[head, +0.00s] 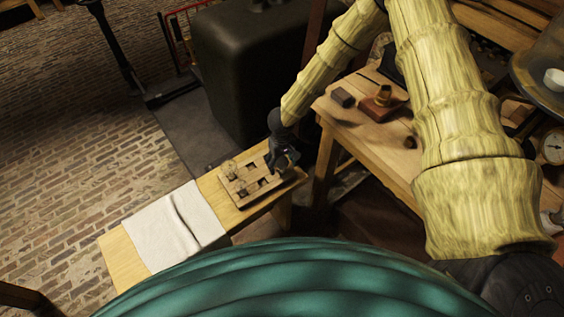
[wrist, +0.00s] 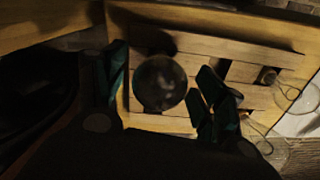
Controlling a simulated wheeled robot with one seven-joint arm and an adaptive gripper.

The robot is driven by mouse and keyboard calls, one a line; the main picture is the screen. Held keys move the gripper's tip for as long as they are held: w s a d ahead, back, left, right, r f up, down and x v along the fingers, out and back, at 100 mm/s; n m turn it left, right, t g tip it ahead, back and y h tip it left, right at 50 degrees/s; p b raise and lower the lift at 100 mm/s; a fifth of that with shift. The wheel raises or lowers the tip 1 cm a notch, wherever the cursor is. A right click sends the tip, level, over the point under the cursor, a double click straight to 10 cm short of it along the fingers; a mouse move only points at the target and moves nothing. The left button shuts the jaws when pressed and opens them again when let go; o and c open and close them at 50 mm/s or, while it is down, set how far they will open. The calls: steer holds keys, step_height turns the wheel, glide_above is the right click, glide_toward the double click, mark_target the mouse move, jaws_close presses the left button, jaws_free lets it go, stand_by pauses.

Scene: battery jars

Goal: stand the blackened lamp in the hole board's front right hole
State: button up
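The blackened lamp (wrist: 160,84) shows as a dark round globe between my two fingers in the wrist view. My gripper (wrist: 158,80) appears shut on it, with a finger close against each side. The wooden hole board (wrist: 205,45) lies below, with dark holes between its slats. In the head view the hole board (head: 236,203) sits on the narrow bench, and my gripper (head: 284,158) is over its right end. The lamp's lower end is hidden, so I cannot tell whether it touches the board.
Clear glass lamps (wrist: 298,100) stand at the board's other end; one shows in the head view (head: 229,167). A white cloth (head: 172,226) covers part of the narrow bench (head: 120,262). A wooden workbench (head: 375,148) with small objects stands to the right. A large dark tank (head: 248,65) stands behind.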

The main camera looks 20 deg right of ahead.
step_height(320, 180, up, 12)
stand_by(0.8)
steer(key=s+d+f+t+h, duration=0.1)
steer(key=s+d+f, duration=0.1)
steer(key=s+f, duration=0.45)
steer(key=s+d+f+h, duration=0.2)
steer(key=s+f, duration=0.2)
steer(key=s, duration=0.6)
steer(key=s+f+m+g+y, duration=0.1)
steer(key=s+m+y, duration=0.1)
steer(key=s, duration=1.8)
steer(key=shift+a+f+y, duration=0.25)
steer(key=shift+f+y, duration=0.1)
steer(key=shift+y, duration=0.15)
steer(key=shift+w, duration=0.1)
